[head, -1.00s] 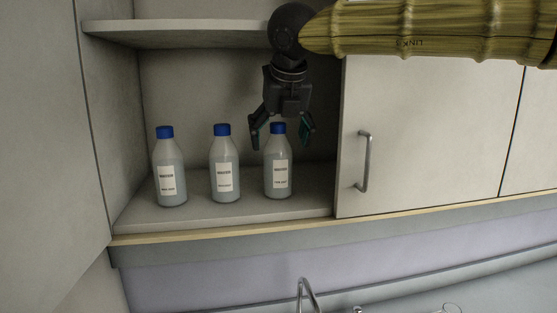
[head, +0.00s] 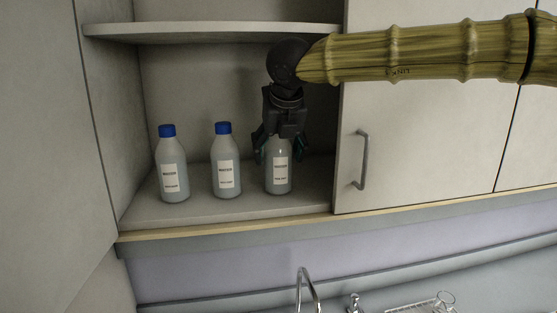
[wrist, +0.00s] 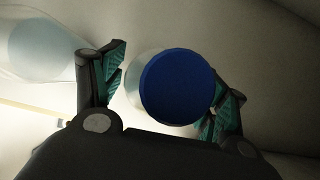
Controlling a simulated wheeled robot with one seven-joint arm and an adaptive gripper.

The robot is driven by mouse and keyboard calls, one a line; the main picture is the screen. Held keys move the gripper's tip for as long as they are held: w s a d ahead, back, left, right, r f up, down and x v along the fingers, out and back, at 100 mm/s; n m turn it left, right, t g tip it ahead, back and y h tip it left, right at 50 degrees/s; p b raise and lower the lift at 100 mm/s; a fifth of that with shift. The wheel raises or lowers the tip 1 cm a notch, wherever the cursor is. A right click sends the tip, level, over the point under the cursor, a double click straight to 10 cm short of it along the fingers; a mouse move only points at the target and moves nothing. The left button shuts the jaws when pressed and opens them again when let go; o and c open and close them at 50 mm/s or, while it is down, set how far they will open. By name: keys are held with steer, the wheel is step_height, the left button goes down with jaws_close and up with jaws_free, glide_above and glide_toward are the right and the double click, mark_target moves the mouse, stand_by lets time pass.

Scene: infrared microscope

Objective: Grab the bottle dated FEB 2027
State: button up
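Three clear bottles with blue caps and white labels stand upright in a row on the cabinet shelf: the left bottle (head: 173,176), the middle bottle (head: 226,172) and the right bottle (head: 279,178). The date print on the labels is too small to read. My gripper (head: 279,156) points down over the right bottle, its fingers on either side of the upper part, hiding the cap in the head view. In the wrist view, the blue cap (wrist: 177,88) lies between the open fingers, closer to the right finger; a gap shows on the left.
An upper shelf board (head: 200,31) runs above the bottles, close to my wrist. A closed cabinet door with a metal handle (head: 361,160) stands right of the opening. A neighbouring bottle (wrist: 40,48) shows at the wrist view's upper left. A faucet (head: 306,285) is below.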

steer(key=c, duration=0.9)
steer(key=shift+o, duration=0.2)
steer(key=shift+w+r, duration=0.1)
